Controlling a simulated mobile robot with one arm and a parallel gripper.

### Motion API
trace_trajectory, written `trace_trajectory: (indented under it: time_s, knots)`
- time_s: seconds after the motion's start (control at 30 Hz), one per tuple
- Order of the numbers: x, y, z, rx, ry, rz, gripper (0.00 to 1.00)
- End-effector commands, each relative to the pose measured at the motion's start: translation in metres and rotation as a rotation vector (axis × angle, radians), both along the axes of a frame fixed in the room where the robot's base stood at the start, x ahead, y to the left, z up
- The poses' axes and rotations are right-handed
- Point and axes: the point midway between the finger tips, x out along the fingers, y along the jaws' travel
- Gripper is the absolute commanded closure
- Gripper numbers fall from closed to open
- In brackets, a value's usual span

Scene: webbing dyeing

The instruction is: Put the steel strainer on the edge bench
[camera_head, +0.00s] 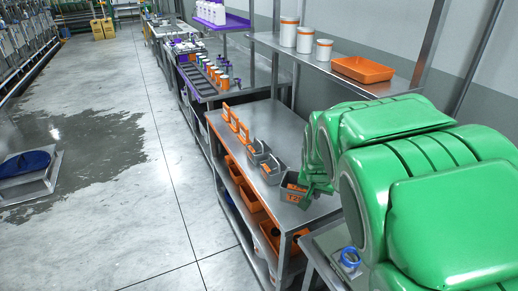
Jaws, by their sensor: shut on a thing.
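A long steel bench (262,121) stands at the middle right; I take it as the edge bench, but no marking confirms this. A small grey container (289,197) with an orange tag is at its near end, by the front edge. My green gripper (307,201) is at this container's right side and appears shut on it; the jaws are mostly hidden by my arm. I cannot tell whether this container is the steel strainer or whether it is lifted. Two more small grey containers, one nearer (272,172) and one farther (257,151), stand behind it.
Orange holders (235,122) stand farther back on the bench, with orange bins (248,186) on the shelf below. An overhead shelf (335,68) carries white jars and an orange tray (363,69). A blue ring (349,257) lies on a nearer surface. The left floor is wet.

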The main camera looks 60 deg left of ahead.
Motion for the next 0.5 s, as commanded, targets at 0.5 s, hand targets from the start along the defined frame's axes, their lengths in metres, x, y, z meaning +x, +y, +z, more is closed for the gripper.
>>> trace_trajectory:
  time_s: [0.5]
  knots:
    - [0.012, 0.021, -0.046, 0.002, 0.0, -0.001, 1.0]
